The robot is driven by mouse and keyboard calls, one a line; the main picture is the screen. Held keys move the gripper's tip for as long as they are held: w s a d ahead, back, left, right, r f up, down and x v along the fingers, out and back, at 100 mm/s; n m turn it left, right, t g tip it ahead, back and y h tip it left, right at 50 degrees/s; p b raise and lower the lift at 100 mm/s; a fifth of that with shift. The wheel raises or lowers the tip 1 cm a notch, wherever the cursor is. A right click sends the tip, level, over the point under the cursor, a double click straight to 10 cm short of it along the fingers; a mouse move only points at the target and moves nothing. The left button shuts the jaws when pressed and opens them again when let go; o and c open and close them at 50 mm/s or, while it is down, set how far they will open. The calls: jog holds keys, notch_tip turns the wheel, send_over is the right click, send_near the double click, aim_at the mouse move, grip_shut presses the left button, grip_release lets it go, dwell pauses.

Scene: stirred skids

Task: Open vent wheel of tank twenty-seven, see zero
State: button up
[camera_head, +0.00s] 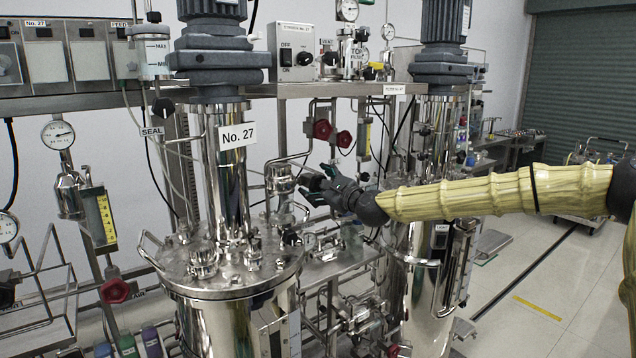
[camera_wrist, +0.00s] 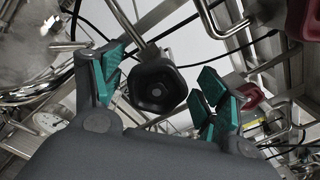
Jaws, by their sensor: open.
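Tank twenty-seven (camera_head: 222,270) is a polished steel vessel at the centre left of the head view, with a "No. 27" plate (camera_head: 238,135) on its column. My gripper (camera_head: 318,184) is to the right of that column, above the lid's right edge. In the wrist view a black lobed hand wheel (camera_wrist: 157,85) on a steel stem sits between my open teal fingers (camera_wrist: 162,78). The fingers are spread on both sides of it, with no clear contact. I cannot read a vent label on it.
Red hand wheels (camera_head: 322,129) hang on piping behind my gripper. A second tank (camera_head: 412,270) stands close on the right, under my forearm. A pressure gauge (camera_head: 58,134) is on the left. Open floor (camera_head: 540,290) lies to the right.

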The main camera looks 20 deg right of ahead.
jog(key=shift+c, duration=0.2)
jog(key=c, duration=1)
